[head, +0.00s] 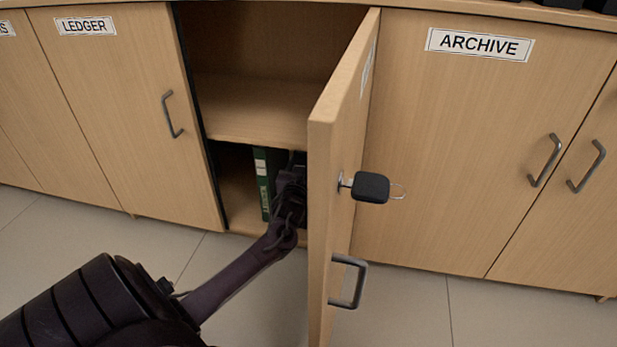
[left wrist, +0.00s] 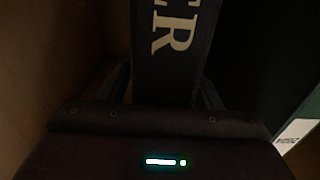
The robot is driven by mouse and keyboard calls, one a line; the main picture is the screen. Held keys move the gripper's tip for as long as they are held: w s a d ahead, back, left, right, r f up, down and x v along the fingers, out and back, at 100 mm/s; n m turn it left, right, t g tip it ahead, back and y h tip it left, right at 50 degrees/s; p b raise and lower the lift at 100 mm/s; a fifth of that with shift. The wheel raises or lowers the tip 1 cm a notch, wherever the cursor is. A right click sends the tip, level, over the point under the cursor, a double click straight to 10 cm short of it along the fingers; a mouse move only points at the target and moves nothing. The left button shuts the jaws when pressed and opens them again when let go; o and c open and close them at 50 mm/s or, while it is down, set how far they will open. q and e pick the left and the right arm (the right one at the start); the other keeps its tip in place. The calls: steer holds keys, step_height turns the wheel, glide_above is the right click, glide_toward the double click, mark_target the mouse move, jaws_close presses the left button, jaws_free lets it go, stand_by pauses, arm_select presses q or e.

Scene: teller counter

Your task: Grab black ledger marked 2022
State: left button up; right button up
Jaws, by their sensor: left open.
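My left gripper (head: 291,187) reaches into the lower shelf of the open cabinet, partly hidden by the door's edge. In the left wrist view a dark ledger spine (left wrist: 175,45) with large pale letters ending in "ER" stands between the fingers of the open left gripper (left wrist: 165,88), one finger on each side. No 2022 mark is readable. I cannot tell whether the fingers touch the spine. A green ledger (head: 264,184) stands upright just left of the gripper in the head view. My right gripper is not in view.
The open cabinet door (head: 338,175) juts toward me, close to the right of my left arm, with a key and black fob (head: 371,187) in its lock. The upper shelf (head: 255,105) is empty where visible. The ARCHIVE door (head: 470,140) and LEDGER door (head: 110,110) are shut.

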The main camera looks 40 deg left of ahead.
arm_select(q)
jaws_close()
stand_by(0.3)
stand_by(1.0)
steer(key=shift+r, duration=0.2)
